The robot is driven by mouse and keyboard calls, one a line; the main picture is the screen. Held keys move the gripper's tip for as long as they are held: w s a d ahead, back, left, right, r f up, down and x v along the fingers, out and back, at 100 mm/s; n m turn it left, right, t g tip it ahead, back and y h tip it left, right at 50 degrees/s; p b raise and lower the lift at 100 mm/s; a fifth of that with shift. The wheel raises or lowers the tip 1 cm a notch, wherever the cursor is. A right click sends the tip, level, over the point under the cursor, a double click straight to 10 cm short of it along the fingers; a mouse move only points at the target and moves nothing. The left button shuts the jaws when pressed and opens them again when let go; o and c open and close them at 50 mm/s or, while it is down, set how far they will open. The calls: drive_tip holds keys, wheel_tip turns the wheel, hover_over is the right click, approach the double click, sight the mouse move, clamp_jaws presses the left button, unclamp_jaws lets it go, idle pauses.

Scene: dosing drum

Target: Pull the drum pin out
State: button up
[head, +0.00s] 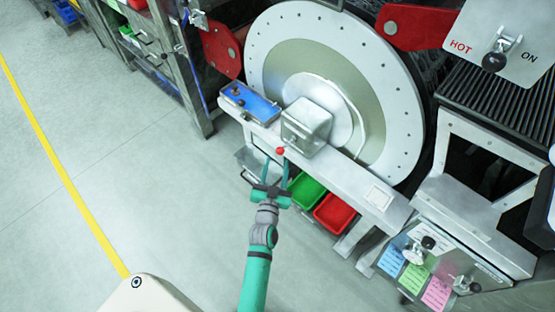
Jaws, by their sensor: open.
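The drum (395,75) is a large pale disc with a bolted rim and an olive ring, in the upper middle of the head view. Below its hub, a grey metal block (306,127) sits on a pale beam. A small red knob (280,151), which looks like the head of the drum pin, shows at the block's lower left; its shaft is hidden. My gripper (277,168) is open and empty, with its two teal fingers pointing up toward the knob. The fingertips lie just below the knob in the picture; I cannot tell whether they touch it.
A blue tray (251,101) sits on the beam's left end. A green bin (306,191) and a red bin (335,213) stand right of my gripper, under the beam. A panel with coloured notes (416,280) is lower right. The floor at left is clear.

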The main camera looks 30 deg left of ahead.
drive_tip(key=v, duration=0.7)
drive_tip(key=shift+s, duration=0.2)
drive_tip(key=shift+d, duration=0.1)
